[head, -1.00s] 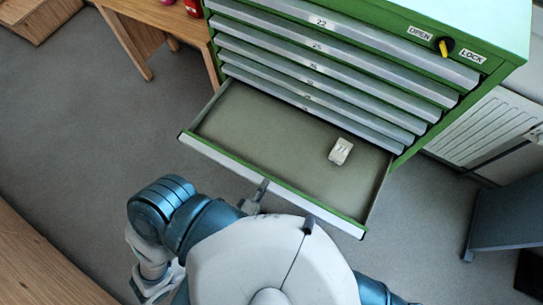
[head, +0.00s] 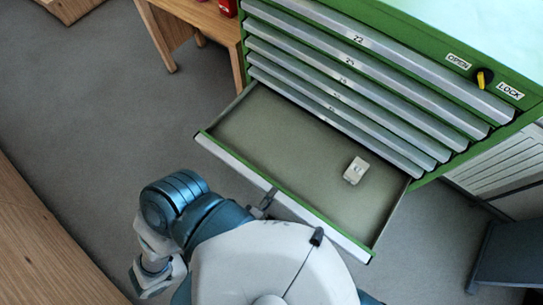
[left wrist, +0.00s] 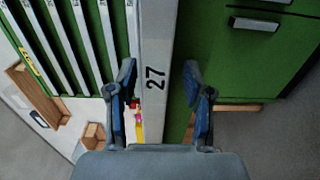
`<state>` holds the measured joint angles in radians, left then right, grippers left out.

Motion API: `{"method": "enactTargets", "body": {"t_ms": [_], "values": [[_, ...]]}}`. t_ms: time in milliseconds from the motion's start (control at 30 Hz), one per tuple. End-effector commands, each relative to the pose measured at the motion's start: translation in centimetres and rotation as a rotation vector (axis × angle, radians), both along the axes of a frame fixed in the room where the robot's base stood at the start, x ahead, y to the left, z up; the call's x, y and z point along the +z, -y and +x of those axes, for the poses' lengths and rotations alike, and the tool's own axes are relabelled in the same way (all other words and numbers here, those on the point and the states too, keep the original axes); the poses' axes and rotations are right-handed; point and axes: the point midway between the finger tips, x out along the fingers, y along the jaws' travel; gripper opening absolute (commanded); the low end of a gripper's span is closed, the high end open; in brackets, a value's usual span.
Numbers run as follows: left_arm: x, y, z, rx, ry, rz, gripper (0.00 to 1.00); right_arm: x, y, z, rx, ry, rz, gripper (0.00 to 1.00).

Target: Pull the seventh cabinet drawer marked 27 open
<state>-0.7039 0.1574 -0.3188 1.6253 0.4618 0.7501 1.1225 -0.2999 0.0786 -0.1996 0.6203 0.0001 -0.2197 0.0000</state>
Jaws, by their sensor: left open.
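The drawer marked 27 (head: 230,158) is the lowest one showing in the green cabinet (head: 528,112) and stands well out of it. Its number shows on the pale front strip in the left wrist view (left wrist: 155,112). A small white box (head: 356,170) lies inside, toward the right. My left gripper (head: 266,203) is at the middle of the drawer front. In the left wrist view my left gripper (left wrist: 160,85) is open, with one finger on each side of the front strip. I cannot tell whether the fingers touch it. My right gripper is out of view.
Several closed drawers with silver fronts (head: 375,45) are above the open one. A wooden table (head: 200,15) stands behind left, a wooden surface (head: 45,250) at lower left. Grey floor (head: 90,110) is clear at left.

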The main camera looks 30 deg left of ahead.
Motion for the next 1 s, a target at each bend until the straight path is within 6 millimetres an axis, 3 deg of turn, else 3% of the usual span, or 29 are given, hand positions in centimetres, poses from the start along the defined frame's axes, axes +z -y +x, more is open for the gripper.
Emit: {"method": "enactTargets", "body": {"t_ms": [167,600,767,1000], "values": [[0.0,0.2,-1.6,-0.001,-0.002,0.000,0.51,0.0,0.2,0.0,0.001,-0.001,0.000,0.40],[-0.3,-1.1,-10.5,0.000,-0.004,-0.005,0.51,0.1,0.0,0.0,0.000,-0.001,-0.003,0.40],[-0.2,-1.1,-11.8,0.001,-0.002,-0.005,0.51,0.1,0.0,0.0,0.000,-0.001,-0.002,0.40],[-0.2,-1.0,-12.0,0.001,-0.002,-0.004,0.51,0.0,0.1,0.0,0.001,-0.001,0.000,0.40]]}}
